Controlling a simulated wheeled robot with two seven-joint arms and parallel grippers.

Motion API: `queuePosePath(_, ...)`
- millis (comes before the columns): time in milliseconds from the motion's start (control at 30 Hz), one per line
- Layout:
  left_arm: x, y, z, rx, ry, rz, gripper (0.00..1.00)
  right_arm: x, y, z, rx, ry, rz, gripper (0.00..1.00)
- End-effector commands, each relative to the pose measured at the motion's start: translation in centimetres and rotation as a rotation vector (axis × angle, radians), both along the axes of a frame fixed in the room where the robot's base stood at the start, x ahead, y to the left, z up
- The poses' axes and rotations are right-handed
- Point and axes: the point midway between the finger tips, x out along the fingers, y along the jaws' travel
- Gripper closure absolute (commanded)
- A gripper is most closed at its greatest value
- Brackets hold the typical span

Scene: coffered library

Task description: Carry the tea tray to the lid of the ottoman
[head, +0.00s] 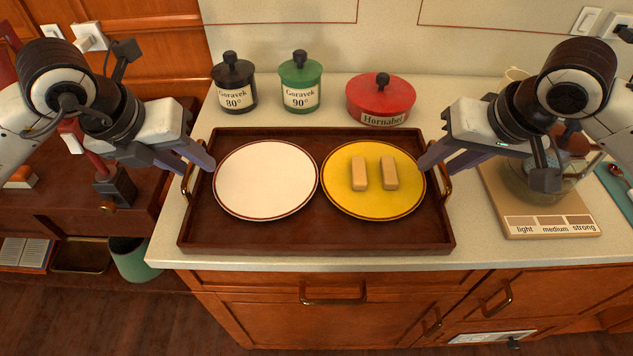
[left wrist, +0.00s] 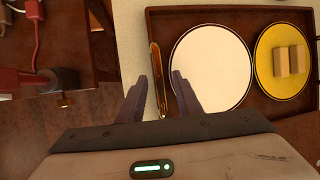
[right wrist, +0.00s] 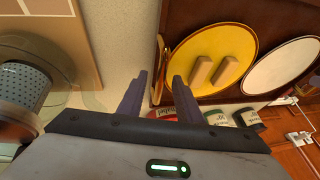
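The tea tray (head: 318,238) is dark brown wood and lies flat on the pale counter. It carries a white plate (head: 265,180) on the left and a yellow plate (head: 372,200) with two pale bars (head: 374,173) on the right. A brass handle stands at each end: the left handle (left wrist: 156,75) and the right handle (right wrist: 158,70). My left gripper (left wrist: 160,95) is open, its fingers on either side of the left handle. My right gripper (right wrist: 158,95) is open, its fingers on either side of the right handle. The ottoman is not in view.
A black canister (head: 234,88), a green canister (head: 300,85) and a red pot (head: 380,102) stand behind the tray. A board (head: 560,226) with a glass vessel is close on the right. The counter's front edge (head: 320,263) runs just before the tray.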

Motion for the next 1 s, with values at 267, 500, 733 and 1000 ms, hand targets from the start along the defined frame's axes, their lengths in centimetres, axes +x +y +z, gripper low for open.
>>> queuePosePath(267, 0.47, -0.19, -1.11, 0.001, 0.0, 0.0, 0.68, 0.45, 0.23, -1.14, 0.0, 0.0, 0.001, 0.68)
queuePosePath(500, 0.46, -0.2, -1.09, 0.0, -0.001, 0.0, 0.77, 0.44, 0.23, -1.11, 0.0, 0.0, 0.001, 0.77)
queuePosePath(733, 0.45, -0.32, -1.04, -0.002, -0.001, -0.002, 1.0, 0.43, 0.32, -1.06, 0.002, -0.001, 0.003, 1.0)
queuePosePath(1000, 0.43, -0.51, -0.96, -0.008, -0.003, -0.004, 1.0, 0.41, 0.52, -0.98, 0.007, -0.002, 0.006, 1.0)
